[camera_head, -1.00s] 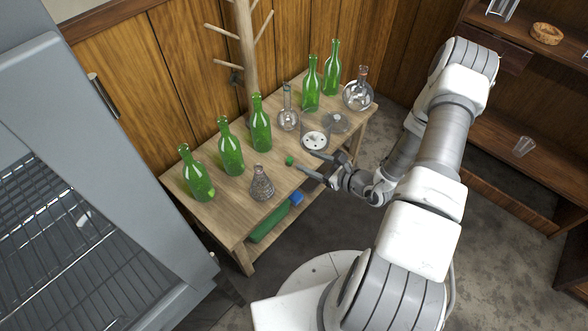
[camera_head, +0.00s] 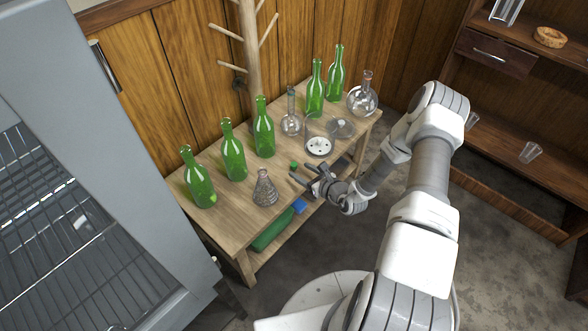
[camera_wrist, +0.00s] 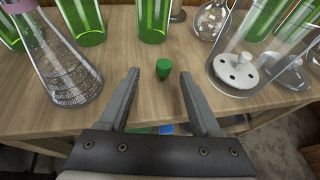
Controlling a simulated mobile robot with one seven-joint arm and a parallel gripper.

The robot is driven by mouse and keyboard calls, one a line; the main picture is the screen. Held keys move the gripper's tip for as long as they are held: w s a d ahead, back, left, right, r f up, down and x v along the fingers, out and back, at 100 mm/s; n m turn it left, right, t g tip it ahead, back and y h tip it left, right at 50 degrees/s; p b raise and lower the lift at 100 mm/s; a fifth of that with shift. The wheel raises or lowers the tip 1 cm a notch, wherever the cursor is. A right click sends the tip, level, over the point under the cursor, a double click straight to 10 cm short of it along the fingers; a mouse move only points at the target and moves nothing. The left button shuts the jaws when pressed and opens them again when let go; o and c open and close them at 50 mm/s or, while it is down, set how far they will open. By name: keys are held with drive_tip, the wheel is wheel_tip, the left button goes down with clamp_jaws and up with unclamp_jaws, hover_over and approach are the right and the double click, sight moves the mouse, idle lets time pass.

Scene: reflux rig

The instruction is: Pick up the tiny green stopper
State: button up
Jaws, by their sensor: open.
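The tiny green stopper (camera_head: 294,165) stands on the wooden table near its front edge. In the wrist view the stopper (camera_wrist: 163,69) shows just beyond the fingertips, roughly centred between them and slightly right. My gripper (camera_head: 299,172) is at the front edge of the table, close to the stopper. In the wrist view my gripper (camera_wrist: 160,74) has its two fingers wide apart with nothing between them. The stopper does not appear to touch either finger.
A conical flask (camera_wrist: 62,62) stands left of the stopper. A clear glass vessel with a white holed disc (camera_wrist: 236,72) stands right. Several green bottles (camera_head: 233,152) line the table (camera_head: 228,205) behind. A round flask (camera_head: 362,98) stands at the far right end.

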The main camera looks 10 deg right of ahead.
sight(296, 167)
drive_tip(key=b+x, duration=0.1)
drive_tip(key=x, duration=0.2)
drive_tip(key=b+x, duration=0.1)
drive_tip(key=x, duration=0.1)
drive_tip(key=shift+w+d+f+b, duration=0.15)
drive_tip(key=shift+w+f+b, duration=0.1)
drive_tip(key=shift+f+b, duration=0.1)
drive_tip(key=shift+w, duration=0.25)
clamp_jaws()
